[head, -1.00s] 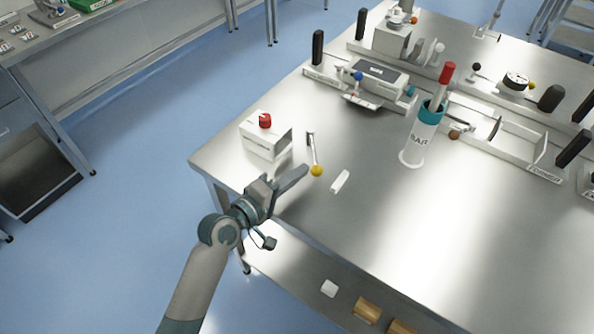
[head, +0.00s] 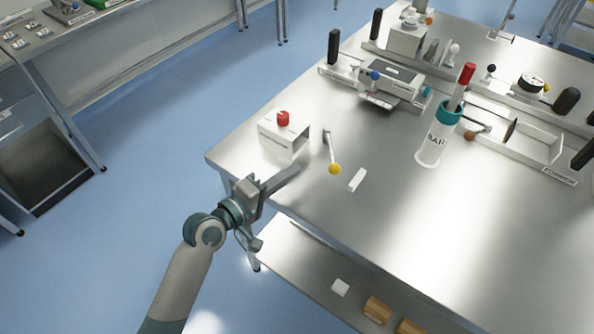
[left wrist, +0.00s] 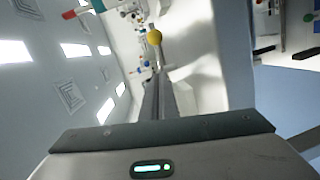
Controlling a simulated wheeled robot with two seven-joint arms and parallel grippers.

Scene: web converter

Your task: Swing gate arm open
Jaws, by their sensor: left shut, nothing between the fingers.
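A thin gate arm with a yellow ball knob (head: 334,168) at its near end lies over the steel bench (head: 385,235), close to the bench's left front edge. The knob also shows in the left wrist view (left wrist: 154,37), beyond the fingertips. My left gripper (head: 297,170) is shut with nothing in it. Its fingers point right toward the knob, with a clear gap between tips and knob. In the left wrist view the closed fingers (left wrist: 158,85) line up roughly with the knob. My right gripper is in neither view.
A white box with a red button (head: 283,118) stands just behind my left fingers. A small white block (head: 357,180) lies right of the knob. A white and teal cylinder (head: 433,140) stands farther right, and a white slotted machine (head: 392,80) behind. The front middle is clear.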

